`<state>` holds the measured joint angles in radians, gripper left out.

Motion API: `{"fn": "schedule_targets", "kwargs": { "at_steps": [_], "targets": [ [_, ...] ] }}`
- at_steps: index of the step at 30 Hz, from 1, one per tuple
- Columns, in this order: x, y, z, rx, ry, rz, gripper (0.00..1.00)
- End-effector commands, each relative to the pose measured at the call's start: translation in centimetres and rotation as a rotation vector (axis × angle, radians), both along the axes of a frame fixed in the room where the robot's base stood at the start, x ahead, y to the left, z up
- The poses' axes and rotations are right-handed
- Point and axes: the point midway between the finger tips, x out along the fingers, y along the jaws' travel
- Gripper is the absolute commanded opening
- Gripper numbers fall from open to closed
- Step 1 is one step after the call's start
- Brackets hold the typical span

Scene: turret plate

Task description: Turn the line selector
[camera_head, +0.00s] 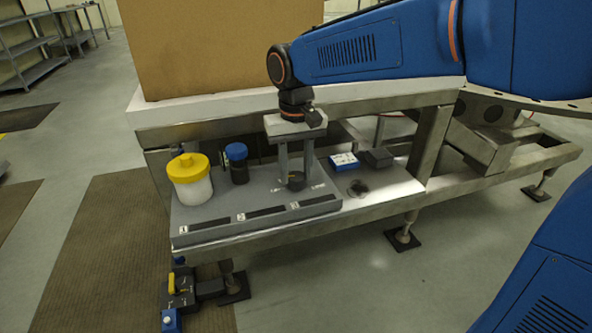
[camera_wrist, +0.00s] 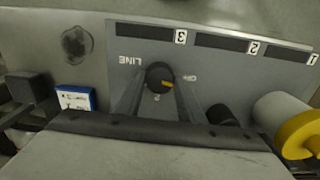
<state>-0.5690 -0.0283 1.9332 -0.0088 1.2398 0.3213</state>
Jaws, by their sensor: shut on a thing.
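The line selector is a round dark knob (camera_head: 296,182) on the grey plate (camera_head: 225,212), with small white labels on either side. In the wrist view the knob (camera_wrist: 156,76) shows a yellow mark at its lower right. The word LINE stands to its left there, and a smaller label, too small to read, to its right. My gripper (camera_head: 296,176) points down from above, with one finger on each side of the knob. In the wrist view my gripper (camera_wrist: 159,82) is shut on the knob. The finger contact is partly hidden.
A white jar with a yellow lid (camera_head: 190,181) and a dark jar with a blue lid (camera_head: 237,164) stand left on the plate. A blue-and-white box (camera_head: 343,162) and a dark block (camera_head: 378,158) lie to the right. A large brown box (camera_head: 220,45) stands behind.

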Motion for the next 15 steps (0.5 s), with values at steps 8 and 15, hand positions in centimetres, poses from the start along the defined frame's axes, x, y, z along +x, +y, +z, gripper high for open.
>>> {"fn": "schedule_targets", "kwargs": {
  "at_steps": [8,15],
  "targets": [
    [0.05,-0.02,0.07,0.0,-0.001,-0.236,0.13],
    [0.06,-0.04,0.08,0.0,-0.002,-0.417,0.13]
  ]
}}
